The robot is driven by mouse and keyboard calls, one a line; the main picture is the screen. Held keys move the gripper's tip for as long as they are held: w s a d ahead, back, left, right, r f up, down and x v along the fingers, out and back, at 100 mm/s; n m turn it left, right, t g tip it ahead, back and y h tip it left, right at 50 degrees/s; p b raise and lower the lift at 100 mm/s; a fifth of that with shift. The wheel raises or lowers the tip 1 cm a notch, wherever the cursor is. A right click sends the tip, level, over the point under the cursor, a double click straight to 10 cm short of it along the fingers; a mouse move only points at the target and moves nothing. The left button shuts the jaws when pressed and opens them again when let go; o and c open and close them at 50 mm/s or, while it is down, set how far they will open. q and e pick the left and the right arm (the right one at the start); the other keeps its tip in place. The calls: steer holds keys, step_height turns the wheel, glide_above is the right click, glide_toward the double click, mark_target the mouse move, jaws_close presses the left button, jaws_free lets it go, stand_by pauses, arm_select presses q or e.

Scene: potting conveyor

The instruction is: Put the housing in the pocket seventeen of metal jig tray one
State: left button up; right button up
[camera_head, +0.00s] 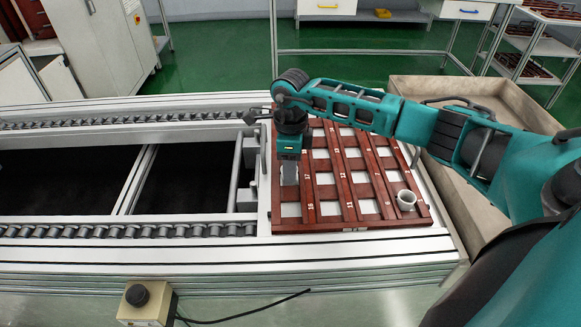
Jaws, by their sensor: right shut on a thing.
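The metal jig tray (345,229) is a dark red-brown slotted frame with numbered square pockets, lying flat at the right end of the conveyor. My right arm reaches over it from the right. My right gripper (289,174) points down over the tray's left column, beside the label that reads 17. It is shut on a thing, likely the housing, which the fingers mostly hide. I cannot tell whether this thing touches the pocket floor. My left gripper is not in view.
Roller rails (130,231) run left from the tray, with a dark open gap between them. A beige bin (448,195) stands right of the tray. A control box with a black button (147,303) is at the front. Several other pockets look empty.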

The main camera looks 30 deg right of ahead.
steer(key=shift+f, duration=0.4)
steer(key=shift+f, duration=0.15)
steer(key=o, duration=1)
steer(key=shift+r, duration=0.3)
step_height(320, 180, up, 12)
steer(key=shift+w+d+p, duration=0.15)
steer(key=shift+w+p, duration=0.05)
steer(key=shift+p, duration=0.2)
